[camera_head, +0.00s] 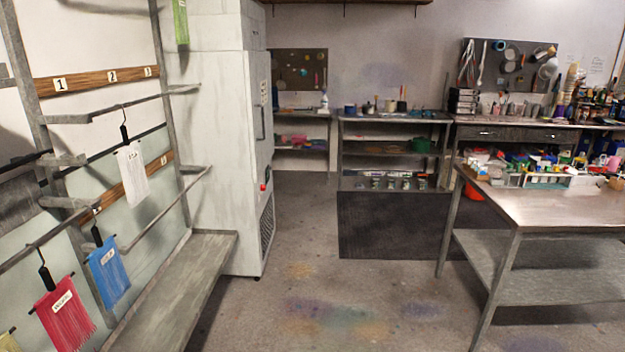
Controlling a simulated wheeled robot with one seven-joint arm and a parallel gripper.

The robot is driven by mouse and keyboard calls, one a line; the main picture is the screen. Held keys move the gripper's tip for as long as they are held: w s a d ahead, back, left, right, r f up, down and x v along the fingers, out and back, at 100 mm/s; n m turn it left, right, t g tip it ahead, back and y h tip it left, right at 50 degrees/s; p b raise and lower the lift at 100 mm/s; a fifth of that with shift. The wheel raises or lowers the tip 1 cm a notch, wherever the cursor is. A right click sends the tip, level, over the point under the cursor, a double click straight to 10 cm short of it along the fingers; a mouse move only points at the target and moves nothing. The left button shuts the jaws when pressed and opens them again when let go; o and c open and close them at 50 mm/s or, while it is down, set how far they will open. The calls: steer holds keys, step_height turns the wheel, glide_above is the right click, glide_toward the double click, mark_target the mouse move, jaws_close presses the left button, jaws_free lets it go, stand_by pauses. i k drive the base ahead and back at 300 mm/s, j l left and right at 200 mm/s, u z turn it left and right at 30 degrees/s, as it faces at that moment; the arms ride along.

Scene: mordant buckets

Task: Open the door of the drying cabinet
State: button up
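A tall pale grey-white cabinet (217,150), likely the drying cabinet, stands left of centre against the wall side. I see its broad side panel and, at a steep angle, its narrow front (262,140) facing right. On the front are a dark vertical handle (255,110), a small red knob or button (263,187) and a dark grille (267,228) low down. The front appears shut and flush with the body. My gripper does not show in this view.
A metal rack (175,120) with hanging cloth samples and a low bench (170,300) stands left. A steel worktable (545,205) stands right. Shelving (395,220) is at the back. The stained floor (340,300) between them is clear.

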mark_target(258, 64)
steer(key=i+j+u, duration=0.25)
steer(key=i, duration=0.8)
steer(key=i+u, duration=0.25)
steer(key=i, duration=0.75)
steer(key=i+u, duration=0.35)
steer(key=i, duration=0.55)
steer(key=i+l+u, duration=0.3)
steer(key=i+u, duration=0.15)
steer(key=i, duration=0.15)
steer(key=i+l+u, duration=0.45)
steer(key=i+l, duration=0.05)
steer(key=i, duration=0.05)
